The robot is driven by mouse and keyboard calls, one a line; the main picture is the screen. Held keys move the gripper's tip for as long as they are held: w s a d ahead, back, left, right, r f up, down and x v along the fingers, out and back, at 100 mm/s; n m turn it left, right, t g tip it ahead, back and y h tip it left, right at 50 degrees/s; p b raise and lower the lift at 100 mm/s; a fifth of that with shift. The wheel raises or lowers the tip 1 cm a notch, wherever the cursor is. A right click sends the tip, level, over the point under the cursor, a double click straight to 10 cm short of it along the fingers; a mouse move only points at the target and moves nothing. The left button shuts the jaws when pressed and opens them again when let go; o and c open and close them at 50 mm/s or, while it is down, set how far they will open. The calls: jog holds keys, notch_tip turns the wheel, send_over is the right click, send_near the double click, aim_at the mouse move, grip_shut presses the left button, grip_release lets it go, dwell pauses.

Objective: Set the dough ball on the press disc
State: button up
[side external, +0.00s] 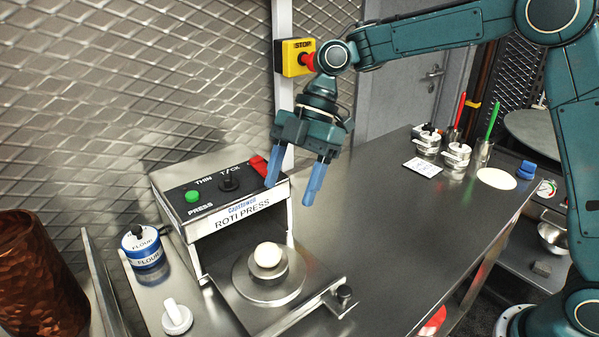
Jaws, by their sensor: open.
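The dough ball (267,255) is small, round and white. It rests on the press disc (254,288), a round metal disc on the low plate of the roti press. My gripper (296,186) is open and empty, with its two blue fingers pointing down. It hangs above the ball and a little to its right, clear of it. The roti press (243,214) stands behind the disc, with a green button and a black knob on its sloped panel.
A flour tin (145,255) and a white knob-like item (176,318) are left of the press. A copper vessel (38,275) stands at far left. Tins (456,157), cups with red and green handles and a dough round (496,178) sit at the far right. The middle steel counter (390,215) is clear.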

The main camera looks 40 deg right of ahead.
jog(key=shift+d+r, duration=0.2)
jog(key=shift+r, duration=0.1)
dwell(0.4)
jog(key=s+d+r+m+t+h, duration=0.2)
jog(key=s+d+r+m+t, duration=0.2)
jog(key=s+d+r+m, duration=0.5)
jog(key=s+d+f+m+t+h, duration=0.1)
jog(key=s+d+f+m+h, duration=0.1)
jog(key=s+d+m, duration=0.3)
jog(key=s+d+f+m+t+h, duration=0.1)
jog(key=s+d+f+m, duration=0.3)
jog(key=s, duration=0.6)
jog(key=shift+s+d+m+t+h, duration=0.2)
jog(key=shift+d+m+t+h, duration=0.25)
jog(key=shift+m, duration=0.75)
jog(key=shift+c, duration=0.4)
